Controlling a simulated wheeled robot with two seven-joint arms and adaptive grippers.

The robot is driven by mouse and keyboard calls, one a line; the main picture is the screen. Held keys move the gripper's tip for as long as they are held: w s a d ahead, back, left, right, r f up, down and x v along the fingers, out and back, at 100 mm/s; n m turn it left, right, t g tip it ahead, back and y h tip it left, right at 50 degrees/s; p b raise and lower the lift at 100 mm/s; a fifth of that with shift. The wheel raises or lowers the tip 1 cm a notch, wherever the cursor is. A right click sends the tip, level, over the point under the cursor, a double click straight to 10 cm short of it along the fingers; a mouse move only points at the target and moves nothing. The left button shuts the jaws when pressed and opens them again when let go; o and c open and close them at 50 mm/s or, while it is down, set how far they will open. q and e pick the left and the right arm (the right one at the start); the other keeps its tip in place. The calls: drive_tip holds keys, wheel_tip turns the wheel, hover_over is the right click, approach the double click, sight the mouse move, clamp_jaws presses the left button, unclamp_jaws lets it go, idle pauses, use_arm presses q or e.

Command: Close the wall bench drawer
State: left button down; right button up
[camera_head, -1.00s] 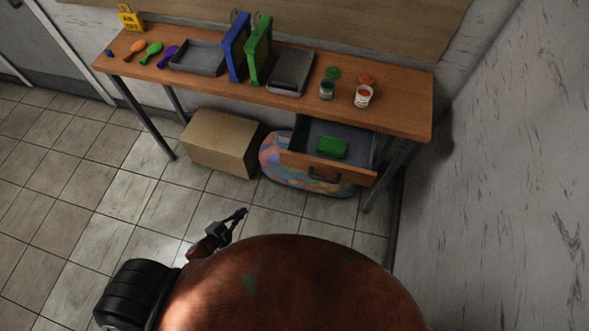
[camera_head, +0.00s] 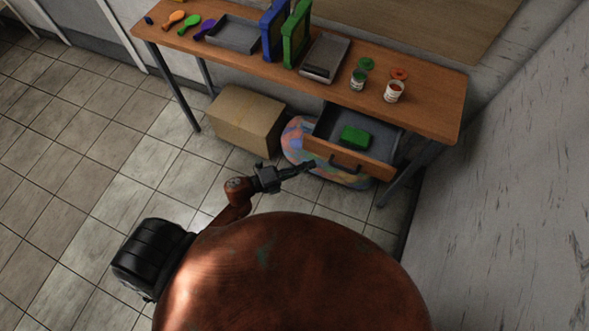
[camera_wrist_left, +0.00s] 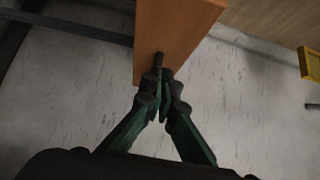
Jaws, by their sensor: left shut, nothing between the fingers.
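The wall bench (camera_head: 425,101) has its drawer (camera_head: 372,163) pulled open at the right end. The wooden drawer front has a dark handle (camera_head: 345,168). A green block (camera_head: 355,138) lies inside the drawer. My left gripper (camera_head: 312,164) is shut and empty, its tips by the left end of the drawer front in the head view. I cannot tell whether they touch it. In the left wrist view the shut fingers (camera_wrist_left: 162,80) point at an orange-brown wooden panel (camera_wrist_left: 180,32); which part of the bench this is remains unclear. My right gripper is not in view.
A cardboard box (camera_head: 247,120) and a multicoloured rounded object (camera_head: 296,140) sit under the bench. Paint jars (camera_head: 394,91), trays (camera_head: 234,34) and blue and green frames (camera_head: 296,32) stand on top. A wall (camera_head: 510,190) closes the right side. Tiled floor lies open at left.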

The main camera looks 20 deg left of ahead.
sight(325, 152)
use_arm(q)
drive_tip(key=w, duration=0.4)
drive_tip(key=shift+w+d, duration=0.25)
drive_tip(key=shift+d, duration=0.1)
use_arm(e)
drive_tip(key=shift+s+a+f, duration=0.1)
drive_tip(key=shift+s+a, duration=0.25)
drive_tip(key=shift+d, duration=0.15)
use_arm(q)
drive_tip(key=shift+w, duration=0.15)
